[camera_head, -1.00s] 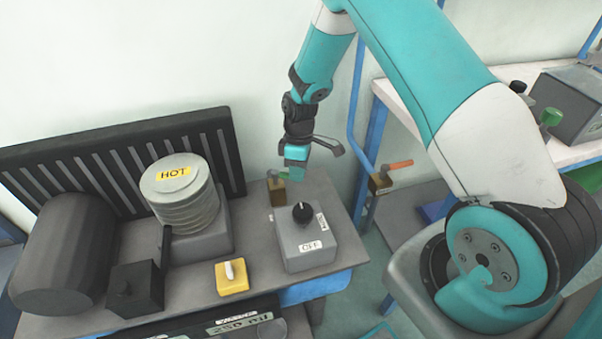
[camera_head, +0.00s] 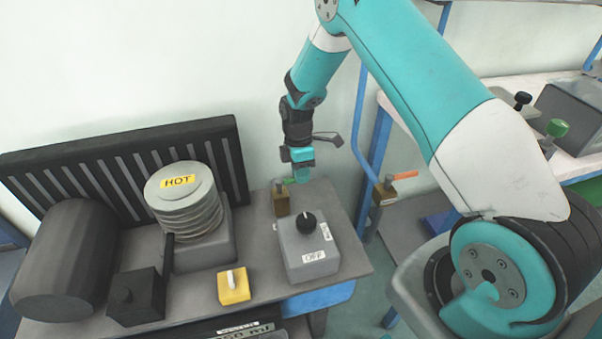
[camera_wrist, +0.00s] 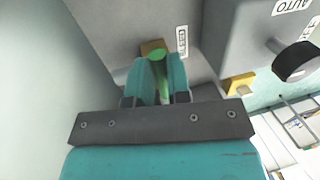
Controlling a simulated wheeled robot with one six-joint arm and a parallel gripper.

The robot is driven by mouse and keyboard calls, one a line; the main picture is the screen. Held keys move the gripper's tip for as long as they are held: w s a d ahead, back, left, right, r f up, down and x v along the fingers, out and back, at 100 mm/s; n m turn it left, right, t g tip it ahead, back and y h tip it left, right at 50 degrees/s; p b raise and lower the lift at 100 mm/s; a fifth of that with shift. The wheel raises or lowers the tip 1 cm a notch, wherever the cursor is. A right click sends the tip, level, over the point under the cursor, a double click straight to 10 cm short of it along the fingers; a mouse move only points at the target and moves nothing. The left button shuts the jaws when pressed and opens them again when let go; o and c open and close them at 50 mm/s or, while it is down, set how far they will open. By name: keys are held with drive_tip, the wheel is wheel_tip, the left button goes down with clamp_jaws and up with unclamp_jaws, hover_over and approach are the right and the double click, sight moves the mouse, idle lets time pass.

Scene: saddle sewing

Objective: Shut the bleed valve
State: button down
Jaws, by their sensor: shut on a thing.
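A small brass valve (camera_head: 281,203) with a green lever (camera_head: 289,181) stands at the back right of the grey bench, behind the grey control box. I take it to be the bleed valve. My gripper (camera_head: 301,178) is just right of and above the valve body, with its fingers reaching down to the lever. In the wrist view my gripper (camera_wrist: 162,80) is shut on the green lever (camera_wrist: 158,60), which lies between the teal fingers. The brass body (camera_wrist: 152,46) shows just beyond the fingertips, beside a small white label. The fingers partly hide the lever.
A grey box with a black knob (camera_head: 306,223) stands just in front of the valve. Another brass valve with an orange lever (camera_head: 404,175) is to the right, beyond the bench. A yellow block (camera_head: 233,287) lies in front.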

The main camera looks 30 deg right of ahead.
drive_tip(key=c, duration=1.1)
unclamp_jaws()
drive_tip(key=w+r, duration=0.1)
drive_tip(key=r, duration=0.4)
drive_tip(key=w+r, duration=0.1)
drive_tip(key=r, duration=0.5)
drive_tip(key=w+r, duration=0.1)
drive_tip(key=r, duration=0.5)
drive_tip(key=shift+w+d+r, duration=0.1)
drive_tip(key=shift+w+d, duration=0.05)
drive_tip(key=shift+d, duration=0.25)
